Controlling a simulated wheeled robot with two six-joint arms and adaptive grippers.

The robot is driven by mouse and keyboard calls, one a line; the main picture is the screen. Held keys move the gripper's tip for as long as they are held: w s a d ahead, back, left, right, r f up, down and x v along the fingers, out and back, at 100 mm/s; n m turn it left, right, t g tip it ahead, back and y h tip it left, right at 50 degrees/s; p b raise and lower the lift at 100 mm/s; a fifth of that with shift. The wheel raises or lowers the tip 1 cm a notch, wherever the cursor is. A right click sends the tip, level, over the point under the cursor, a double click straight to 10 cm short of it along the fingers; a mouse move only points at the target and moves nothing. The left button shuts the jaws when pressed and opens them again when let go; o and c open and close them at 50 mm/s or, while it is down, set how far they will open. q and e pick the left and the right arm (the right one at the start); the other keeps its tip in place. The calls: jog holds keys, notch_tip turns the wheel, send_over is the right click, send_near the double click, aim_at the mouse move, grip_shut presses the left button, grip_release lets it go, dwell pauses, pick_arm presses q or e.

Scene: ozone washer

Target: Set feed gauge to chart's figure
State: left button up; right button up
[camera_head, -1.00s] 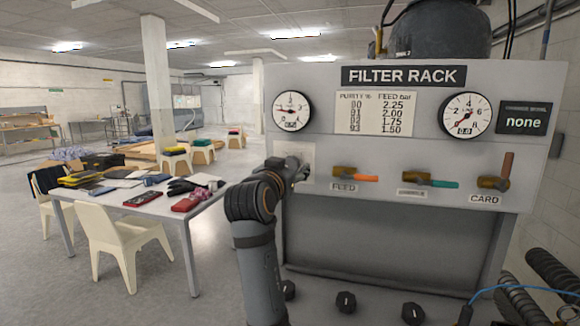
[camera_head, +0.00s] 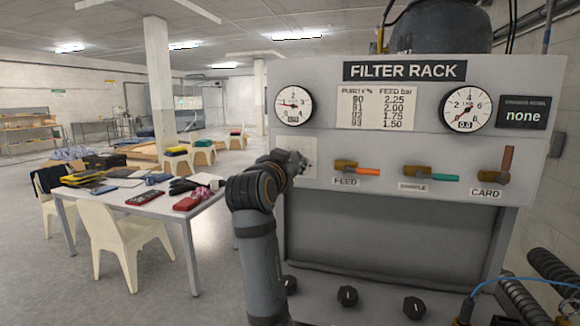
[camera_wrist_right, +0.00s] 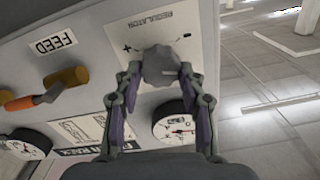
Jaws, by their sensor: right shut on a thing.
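My right gripper (camera_wrist_right: 160,82) is shut on the grey regulator knob (camera_wrist_right: 160,66), with a finger on either side of it. In the head view my right gripper (camera_head: 300,163) is at the pale regulator plate (camera_head: 310,150), and the arm hides most of the knob. The feed gauge (camera_head: 293,105) is above it, its needle pointing left and its small readout too blurred to read. The chart (camera_head: 377,108) pairs purity 90, 91, 92, 93 with feed 2.25, 2.00, 1.75, 1.50 bar. My left gripper is not in view.
To the right are the orange FEED valve (camera_head: 368,170), a teal-handled valve (camera_head: 431,177) and the upright CARD valve (camera_head: 505,166). A second gauge (camera_head: 465,110) reads about 0.0 beside a screen (camera_head: 523,116) showing "none". A cluttered table (camera_head: 160,208) stands left.

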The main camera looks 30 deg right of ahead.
jog(key=m+b, duration=0.2)
jog(key=m, duration=0.1)
jog(key=shift+f, duration=0.25)
jog(key=shift+r+m+b, duration=0.1)
jog(key=shift+m+b, duration=0.75)
jog(key=shift+m, duration=0.65)
jog(key=shift+r, duration=0.1)
jog(key=o, duration=0.8)
jog(key=shift+d, duration=0.1)
jog(key=o, duration=0.3)
jog(key=shift+w, duration=0.15)
jog(key=shift+o, duration=0.2)
